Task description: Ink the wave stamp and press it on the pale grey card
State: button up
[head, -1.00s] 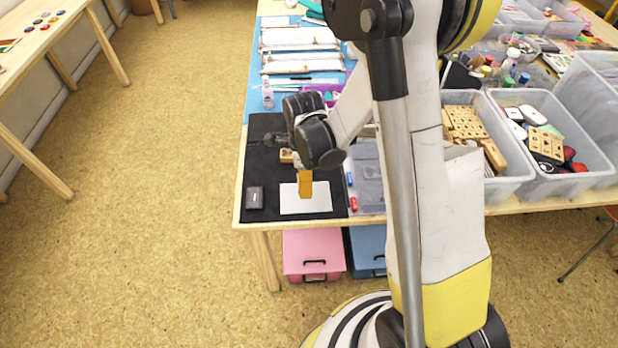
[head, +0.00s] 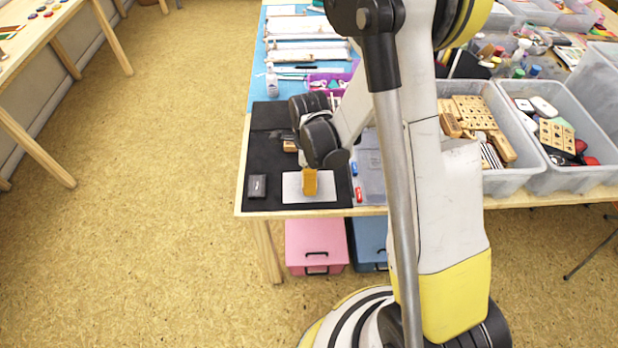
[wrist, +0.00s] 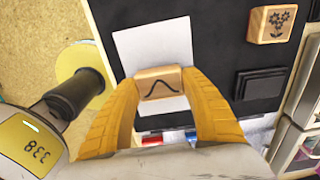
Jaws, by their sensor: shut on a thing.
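My gripper (head: 310,193) has its orange fingers over the pale grey card (head: 326,181) on the black mat (head: 270,207). In the wrist view, my gripper (wrist: 160,88) is shut on a wooden block, the wave stamp (wrist: 160,83), with a black wave line on its top. The stamp overlaps the card (wrist: 150,45); I cannot tell whether it touches. Its underside is hidden. A black rectangular pad (wrist: 262,86) lies right of the gripper in the wrist view. A small black box (head: 257,187) lies left of the card in the head view.
A wooden flower stamp (wrist: 270,24) stands on the mat; it shows partly behind my gripper in the head view (head: 290,146). Red (head: 358,194) and blue (head: 354,169) pieces lie right of the card. Grey bins (head: 545,180) stand farther right.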

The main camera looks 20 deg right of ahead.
jog(key=shift+f+b, duration=0.55)
jog(key=shift+b, duration=0.2)
dwell(1.3)
jog(key=shift+r, duration=0.25)
dwell(0.5)
jog(key=shift+r+p, duration=0.35)
jog(key=shift+r+p, duration=1.85)
jog(key=shift+r, duration=0.9)
